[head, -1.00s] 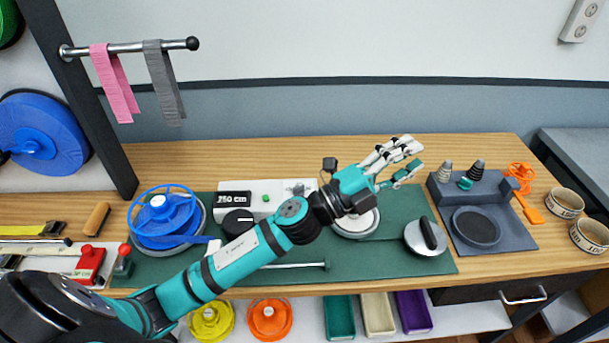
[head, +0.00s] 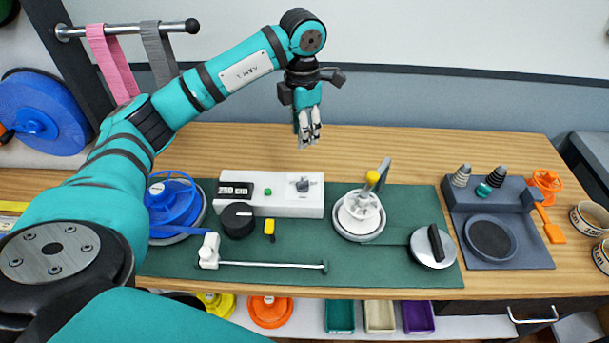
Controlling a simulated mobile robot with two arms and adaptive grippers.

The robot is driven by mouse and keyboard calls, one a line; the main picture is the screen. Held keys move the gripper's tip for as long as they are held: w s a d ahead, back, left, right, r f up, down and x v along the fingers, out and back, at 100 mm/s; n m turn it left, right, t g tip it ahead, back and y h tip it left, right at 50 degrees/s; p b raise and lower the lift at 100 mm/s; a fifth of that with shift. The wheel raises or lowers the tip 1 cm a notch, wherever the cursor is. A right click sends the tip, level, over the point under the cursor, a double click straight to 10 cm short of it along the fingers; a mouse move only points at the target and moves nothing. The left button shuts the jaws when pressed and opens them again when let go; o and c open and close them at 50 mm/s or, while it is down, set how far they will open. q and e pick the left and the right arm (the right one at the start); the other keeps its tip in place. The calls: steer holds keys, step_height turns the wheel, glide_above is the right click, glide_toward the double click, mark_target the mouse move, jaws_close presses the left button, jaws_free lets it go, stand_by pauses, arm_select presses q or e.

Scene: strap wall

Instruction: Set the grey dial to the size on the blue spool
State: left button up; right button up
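The blue spool (head: 181,208) lies on a round holder at the left of the green mat; its hub has a small white label that I cannot read. The white box (head: 285,208) carries a display (head: 235,189) that seems to read 250 cm, a green button (head: 268,191) and a small grey dial (head: 303,185) on its right part. My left gripper (head: 308,143) points down, in the air and apart from the dial, which it overlaps nothing of. Its fingers look close together; their opening is unclear. It holds nothing visible. My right gripper is out of view.
A black knob (head: 238,220) stands before the box. A white spool (head: 360,212) with a yellow-topped part beside it, a grey disc (head: 433,246) and a grey tray (head: 489,260) stand to the right. A white lever (head: 209,251) with a rod lies in front. The wood behind the mat is clear.

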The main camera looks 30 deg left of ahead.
mark_target(303, 180)
arm_select(q)
step_height(303, 180, down, 15)
steer(key=p, duration=0.4)
steer(key=shift+r, duration=0.1)
steer(key=shift+f, duration=0.55)
jaws_close()
